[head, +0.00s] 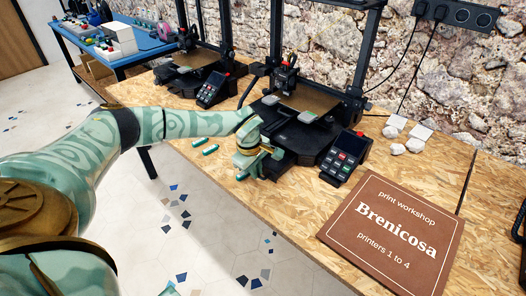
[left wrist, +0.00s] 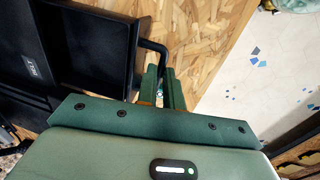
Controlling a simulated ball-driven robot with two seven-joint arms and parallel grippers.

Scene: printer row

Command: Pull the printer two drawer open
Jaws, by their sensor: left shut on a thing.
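The nearer black printer (head: 300,125) stands on the chipboard table with a control screen at its right. A black drawer (left wrist: 95,45) with a bar handle (left wrist: 153,47) shows at its base in the left wrist view. My left gripper (head: 268,152) is at the front of this printer. In the left wrist view its green fingers (left wrist: 163,92) are closed on the end of the bar handle. The fingers hide part of the handle. I cannot tell how far the drawer stands out. My right gripper is not in view.
A second printer (head: 200,70) stands farther left. Small green cylinders (head: 205,146) lie near the table's front edge. A brown sign (head: 392,232) lies at the right. White lumps and cards (head: 408,135) lie near the wall. The floor in front is clear.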

